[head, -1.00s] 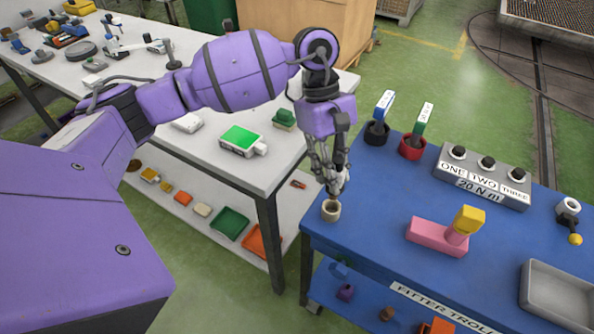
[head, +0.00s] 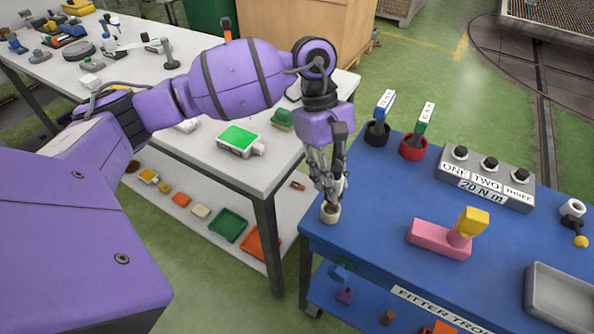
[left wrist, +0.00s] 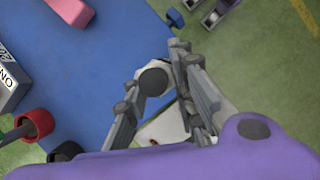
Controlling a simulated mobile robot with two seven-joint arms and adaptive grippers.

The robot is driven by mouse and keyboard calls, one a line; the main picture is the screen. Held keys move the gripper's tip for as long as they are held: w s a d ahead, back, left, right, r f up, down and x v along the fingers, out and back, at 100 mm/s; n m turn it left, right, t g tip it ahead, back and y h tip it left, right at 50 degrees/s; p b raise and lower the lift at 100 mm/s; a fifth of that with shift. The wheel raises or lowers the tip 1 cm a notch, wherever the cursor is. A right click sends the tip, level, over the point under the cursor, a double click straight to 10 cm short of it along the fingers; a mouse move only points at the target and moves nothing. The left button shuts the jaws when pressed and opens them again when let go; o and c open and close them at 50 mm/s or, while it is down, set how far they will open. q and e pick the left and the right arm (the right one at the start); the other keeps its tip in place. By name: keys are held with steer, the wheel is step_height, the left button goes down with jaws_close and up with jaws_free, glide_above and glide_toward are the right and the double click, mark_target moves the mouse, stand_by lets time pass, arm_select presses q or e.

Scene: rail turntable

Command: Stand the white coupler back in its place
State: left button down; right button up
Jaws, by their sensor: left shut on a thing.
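In the left wrist view, the fingers (left wrist: 163,92) close around a piece with a dark grey round end (left wrist: 153,82) and a pale edge. The held piece is at or just above the cup's mouth; I cannot tell whether it touches. My right gripper is not in view.
A black cup (head: 377,134) holds a blue labelled piece; a red cup (head: 413,149) holds a green one. Behind stands a grey box with knobs (head: 484,178). A pink block (head: 438,238) and grey tray (head: 558,298) lie right. The trolley's left edge is close.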

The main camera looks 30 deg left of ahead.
arm_select(q)
steer(key=shift+r, duration=0.1)
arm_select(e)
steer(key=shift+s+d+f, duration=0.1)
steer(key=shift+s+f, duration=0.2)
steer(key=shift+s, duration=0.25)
arm_select(q)
steer(key=shift+w, duration=0.1)
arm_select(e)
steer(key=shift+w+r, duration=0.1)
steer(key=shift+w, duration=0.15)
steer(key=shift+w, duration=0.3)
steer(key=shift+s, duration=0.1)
arm_select(q)
steer(key=shift+b, duration=0.35)
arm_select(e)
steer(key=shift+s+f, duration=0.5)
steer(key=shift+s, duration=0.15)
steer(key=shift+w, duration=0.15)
